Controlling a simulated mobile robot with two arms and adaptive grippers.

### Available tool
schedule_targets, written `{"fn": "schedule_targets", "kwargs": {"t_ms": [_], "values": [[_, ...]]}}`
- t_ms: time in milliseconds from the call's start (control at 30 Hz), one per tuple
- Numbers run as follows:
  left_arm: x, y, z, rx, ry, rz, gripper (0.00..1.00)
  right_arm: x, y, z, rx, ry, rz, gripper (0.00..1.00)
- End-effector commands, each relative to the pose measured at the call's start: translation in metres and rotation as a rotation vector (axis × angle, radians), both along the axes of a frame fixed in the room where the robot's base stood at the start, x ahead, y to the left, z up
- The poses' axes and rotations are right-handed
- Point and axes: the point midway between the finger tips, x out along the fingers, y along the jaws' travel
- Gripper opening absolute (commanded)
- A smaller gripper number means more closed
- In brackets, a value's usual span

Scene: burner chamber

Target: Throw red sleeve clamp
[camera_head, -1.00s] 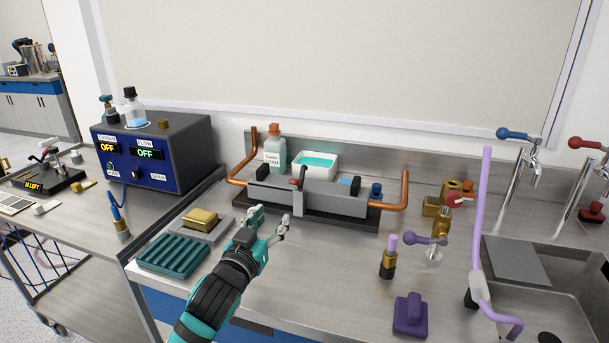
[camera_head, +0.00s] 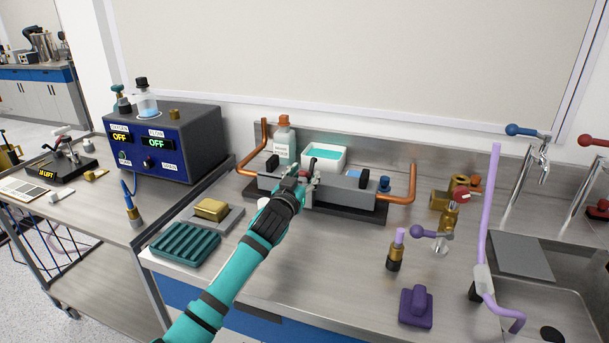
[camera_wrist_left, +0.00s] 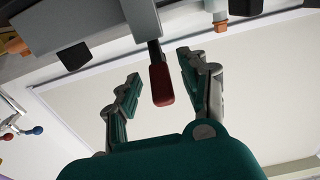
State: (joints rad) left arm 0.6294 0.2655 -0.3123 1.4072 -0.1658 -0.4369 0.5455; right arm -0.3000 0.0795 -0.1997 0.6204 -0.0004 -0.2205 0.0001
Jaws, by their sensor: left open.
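The red sleeve clamp's handle (camera_wrist_left: 161,84) shows between the two open fingers of my left gripper (camera_wrist_left: 150,95) in the left wrist view. The handle has a red grip on a dark stem, and the fingers stand apart from it on both sides. In the head view my left gripper (camera_head: 303,180) is at the front middle of the grey fixture (camera_head: 342,195) that carries the clamp. The gripper hides most of the clamp there. My right gripper is not in view.
A white tub (camera_head: 336,157) and a bottle (camera_head: 284,142) stand behind the fixture. Copper pipes (camera_head: 411,184) rise at its ends. A teal rack (camera_head: 184,244) lies front left. Brass fittings (camera_head: 440,200) and a purple block (camera_head: 416,307) are to the right. The front middle bench is clear.

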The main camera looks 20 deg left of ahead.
Motion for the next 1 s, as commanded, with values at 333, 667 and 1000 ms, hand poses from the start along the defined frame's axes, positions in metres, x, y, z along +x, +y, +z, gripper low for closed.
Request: {"fn": "schedule_targets", "kwargs": {"t_ms": [333,667,1000], "values": [[0.0045,-0.0004,0.0003,0.001,-0.001,-0.001,0.44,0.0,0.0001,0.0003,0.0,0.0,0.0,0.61],[0.0043,-0.0002,0.0002,0.001,-0.001,0.0,0.04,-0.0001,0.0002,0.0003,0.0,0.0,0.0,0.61],[0.0042,-0.0002,0.0002,0.001,0.0,0.0,0.0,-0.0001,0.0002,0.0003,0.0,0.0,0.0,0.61]]}}
